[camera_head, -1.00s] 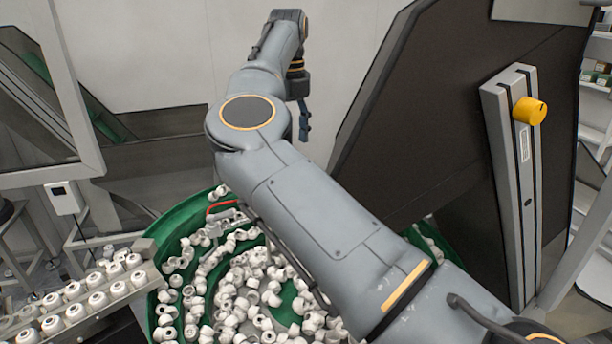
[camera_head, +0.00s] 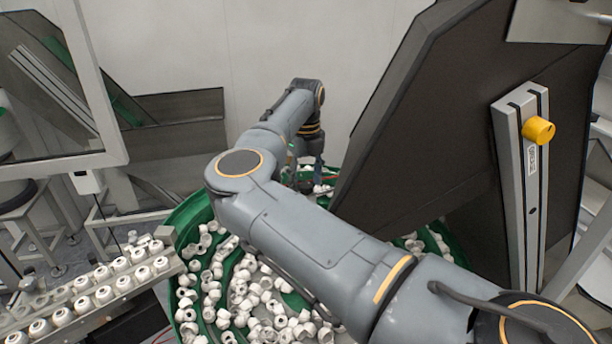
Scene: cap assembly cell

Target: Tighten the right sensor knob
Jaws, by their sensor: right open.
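The yellow sensor knob (camera_head: 538,130) sits near the top of a grey upright aluminium profile (camera_head: 522,190) at the right. My right arm reaches from the lower right across the middle to the back. My right gripper (camera_head: 318,178) hangs at the arm's far end, small and partly hidden, above the back of the green bowl. It is open, well left of the knob and apart from it. Whether anything lies between its fingers is too small to tell. My left gripper is out of view.
A green bowl (camera_head: 190,215) full of white caps lies under my arm. A rail (camera_head: 95,318) with rows of white caps runs at the lower left. A large dark panel (camera_head: 450,130) stands between my gripper and the knob's profile. A framed window (camera_head: 110,110) is at upper left.

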